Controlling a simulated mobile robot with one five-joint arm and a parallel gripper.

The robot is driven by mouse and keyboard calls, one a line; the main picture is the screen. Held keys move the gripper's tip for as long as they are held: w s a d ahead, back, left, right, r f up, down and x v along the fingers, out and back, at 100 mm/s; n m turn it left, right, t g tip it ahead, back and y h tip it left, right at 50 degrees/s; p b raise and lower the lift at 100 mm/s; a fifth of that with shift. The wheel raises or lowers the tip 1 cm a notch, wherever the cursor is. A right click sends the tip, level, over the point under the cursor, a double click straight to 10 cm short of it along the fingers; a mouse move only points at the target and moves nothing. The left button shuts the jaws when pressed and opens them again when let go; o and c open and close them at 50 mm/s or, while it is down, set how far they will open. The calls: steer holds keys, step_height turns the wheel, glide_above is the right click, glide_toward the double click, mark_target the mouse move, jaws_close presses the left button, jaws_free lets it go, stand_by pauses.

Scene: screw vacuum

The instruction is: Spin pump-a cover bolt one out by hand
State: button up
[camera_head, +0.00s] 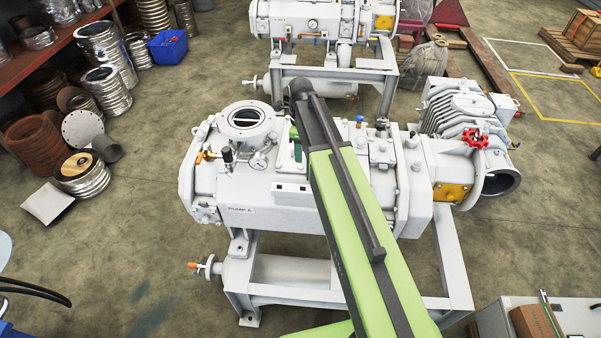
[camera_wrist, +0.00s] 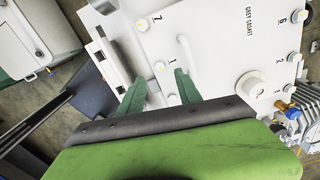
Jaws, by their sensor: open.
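In the wrist view my gripper (camera_wrist: 161,77) is open, with its two green fingers apart. Bolt one (camera_wrist: 159,66), a small pale bolt head beside a printed "1", shows in the gap just beyond the fingertips. It sits in the white cover (camera_wrist: 215,50), and the fingers do not appear closed on it. Whether they touch the cover I cannot tell. In the head view the white pump (camera_head: 262,185) stands on a frame in the middle. My green arm crosses it and hides part of its top; a green finger (camera_head: 297,148) shows there.
Other numbered bolts, such as bolt seven (camera_wrist: 142,25) and bolt six (camera_wrist: 299,15), sit around the cover. A round flanged port (camera_head: 247,119) and a red handwheel (camera_head: 474,138) rise from the pump. A second pump (camera_head: 310,35) stands behind.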

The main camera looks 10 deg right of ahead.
mark_target(300, 167)
step_height(300, 167, down, 6)
steer(key=b, duration=0.4)
steer(key=shift+f+b, duration=0.15)
steer(key=shift+b, duration=0.2)
jaws_close()
